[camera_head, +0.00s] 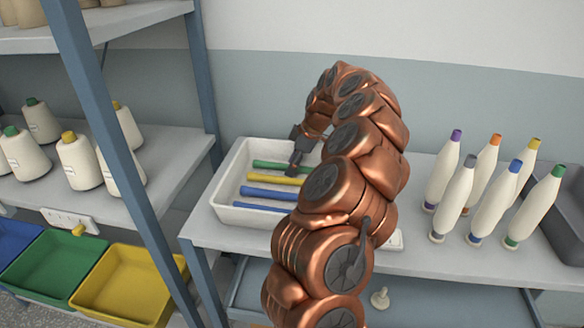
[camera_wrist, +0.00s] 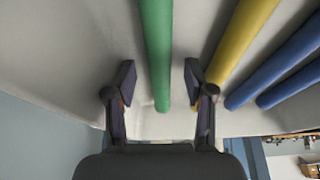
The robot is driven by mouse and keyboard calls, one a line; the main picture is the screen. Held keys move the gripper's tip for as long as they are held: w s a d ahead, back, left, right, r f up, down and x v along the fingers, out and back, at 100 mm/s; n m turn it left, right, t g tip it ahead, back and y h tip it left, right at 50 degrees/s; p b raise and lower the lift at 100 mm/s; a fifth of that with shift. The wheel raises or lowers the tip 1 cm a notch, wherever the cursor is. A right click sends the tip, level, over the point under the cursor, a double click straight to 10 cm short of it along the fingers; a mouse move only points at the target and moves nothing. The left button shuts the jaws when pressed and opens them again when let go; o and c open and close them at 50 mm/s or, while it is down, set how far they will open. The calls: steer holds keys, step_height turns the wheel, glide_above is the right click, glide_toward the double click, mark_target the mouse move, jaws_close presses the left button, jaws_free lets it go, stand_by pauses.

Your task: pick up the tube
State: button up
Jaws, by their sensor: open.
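A white tray (camera_head: 222,190) on the table holds a green tube (camera_head: 268,165), a yellow tube (camera_head: 270,179), a blue tube (camera_head: 265,193) and another blue tube (camera_head: 252,207), lying roughly side by side. My gripper (camera_head: 297,164) is over the tray, at the right part of the green and yellow tubes. In the wrist view my gripper (camera_wrist: 160,82) is open and empty. The green tube (camera_wrist: 156,50) shows between its two fingers, and the yellow tube (camera_wrist: 240,38) passes just beside the right finger. Whether the fingers touch any tube I cannot tell. My arm hides the tray's right part.
Several white bobbins (camera_head: 493,195) with coloured tips stand on the table to the right, beside a dark grey bin (camera_head: 565,225). A blue shelf post (camera_head: 112,150) rises at the left, with thread cones (camera_head: 78,162) on the shelf behind.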

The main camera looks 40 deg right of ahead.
steer(key=shift+c, duration=0.3)
jaws_close()
